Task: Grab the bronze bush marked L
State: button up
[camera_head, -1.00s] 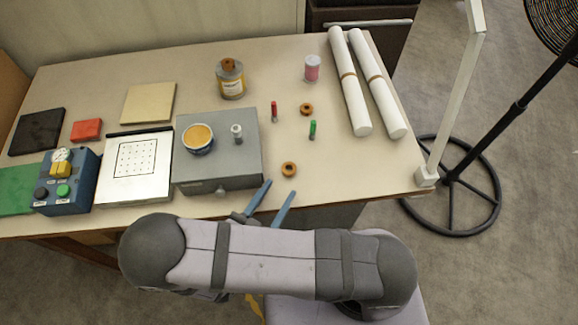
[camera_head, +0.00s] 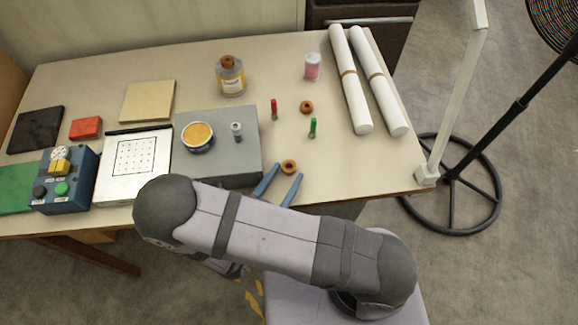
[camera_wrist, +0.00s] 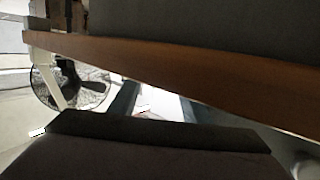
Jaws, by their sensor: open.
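Bronze-brown ring bushes show in the head view. One bush (camera_head: 288,166) lies near the table's front edge, another (camera_head: 306,107) lies farther back, and a similar ring (camera_head: 227,61) sits on top of the bottle. The letter L cannot be read on any of them. My gripper (camera_head: 288,172) has two blue fingers spread apart, with the near bush at their tips, apparently between them. I cannot tell whether they touch it or how high they are. The wrist view shows no bush.
Red (camera_head: 274,110) and green (camera_head: 313,128) pegs stand behind the near bush. White rolls (camera_head: 352,85) lie at the right. Table to the right of the bush is clear.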

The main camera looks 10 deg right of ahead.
jog(key=shift+x, duration=0.95)
jog(key=shift+c, duration=0.4)
jog(key=c, duration=0.9)
jog(key=shift+c, duration=0.2)
jog(key=shift+r, duration=0.25)
notch_tip(320, 180, up, 10)
jog(key=b, duration=0.1)
jog(key=shift+f, duration=0.25)
